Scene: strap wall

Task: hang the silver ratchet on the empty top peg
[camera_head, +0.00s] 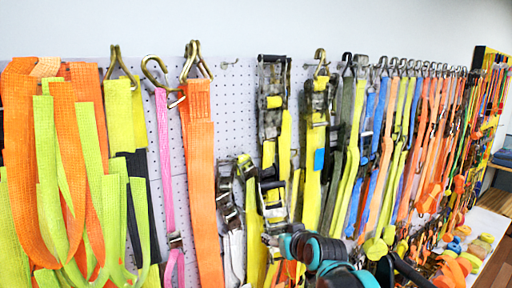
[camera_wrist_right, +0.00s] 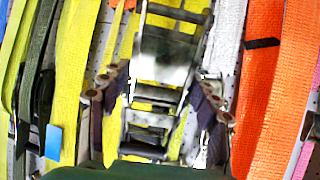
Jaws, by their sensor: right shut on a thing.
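My right gripper (camera_wrist_right: 162,100) is shut on this ratchet. In the head view its arm comes up from the bottom, and the fingers are hard to make out among the straps. Whether the ratchet touches the board is unclear. My left gripper is out of view.
An orange strap (camera_head: 203,170) hangs left of the bare peg. Another ratchet (camera_head: 230,205) hangs low between it and the held one. A yellow strap with a ratchet (camera_head: 318,105) hangs close on the right, with many more straps beyond. Little board (camera_head: 230,110) is bare.

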